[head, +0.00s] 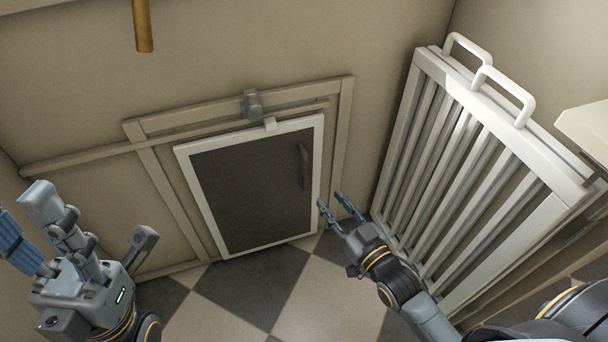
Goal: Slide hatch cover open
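The hatch cover (245,190) is a dark grey panel with a white frame, set low against the beige wall. It covers the opening inside the beige wall frame. A dark vertical handle (304,166) is on its right side. A rail (90,155) runs along its top and on to the left. A grey latch-like block (253,104) sits above it. My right gripper (336,207) is just right of the cover's lower right corner, fingers apart, empty, below the handle. My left gripper (75,235) is at the lower left, fingers spread and empty, away from the cover.
A white slatted rack (470,150) with two loop handles stands close to the right of my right gripper. A pale shelf edge (585,130) is at the far right. A brass-coloured rod (142,25) hangs at the top. The checkered floor (290,290) in front of the hatch is clear.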

